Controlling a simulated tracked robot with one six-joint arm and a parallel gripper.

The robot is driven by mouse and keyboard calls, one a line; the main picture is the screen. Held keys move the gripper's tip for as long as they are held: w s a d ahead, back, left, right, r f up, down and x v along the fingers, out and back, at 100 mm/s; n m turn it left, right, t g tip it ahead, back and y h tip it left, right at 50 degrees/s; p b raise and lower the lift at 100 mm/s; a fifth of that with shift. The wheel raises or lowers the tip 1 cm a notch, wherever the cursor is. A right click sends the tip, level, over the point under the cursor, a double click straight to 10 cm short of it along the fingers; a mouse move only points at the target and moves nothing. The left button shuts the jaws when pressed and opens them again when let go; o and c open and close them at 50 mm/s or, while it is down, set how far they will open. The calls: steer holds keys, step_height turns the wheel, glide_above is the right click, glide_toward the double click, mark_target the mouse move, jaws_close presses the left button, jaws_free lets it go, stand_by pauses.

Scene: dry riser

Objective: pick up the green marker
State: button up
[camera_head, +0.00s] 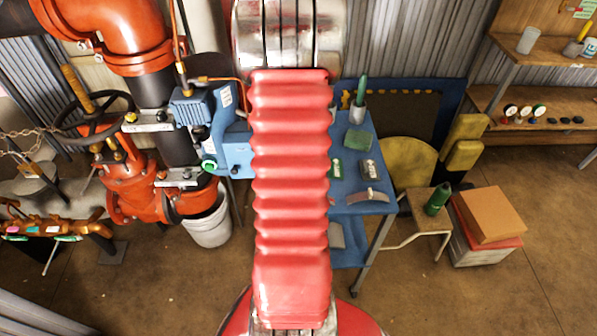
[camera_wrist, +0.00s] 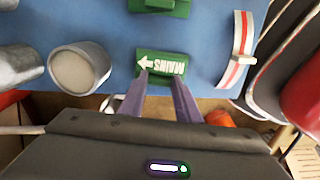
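The green marker (camera_wrist: 163,64), a small plate with a white arrow and the word MAINS, lies on the blue bench top in the wrist view. In the head view the marker (camera_head: 335,168) shows just right of my red arm, partly hidden by it. My gripper (camera_wrist: 161,78) is open, its two dark fingers apart. In the wrist view the fingertips overlap the marker's near edge. Whether they touch it I cannot tell. My gripper is hidden behind my arm in the head view.
On the blue bench (camera_head: 351,205) are a green block (camera_head: 357,140), a cup (camera_head: 357,115) with a green item, and a red-and-white strip (camera_wrist: 240,52). Two round metal cans (camera_wrist: 80,70) stand left of the marker in the wrist view. A stool (camera_head: 421,215) stands right of the bench.

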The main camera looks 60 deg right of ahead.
steer(key=c, duration=0.5)
steer(key=shift+r, duration=0.1)
step_height(320, 180, up, 10)
steer(key=shift+f, duration=0.1)
stand_by(0.4)
stand_by(0.8)
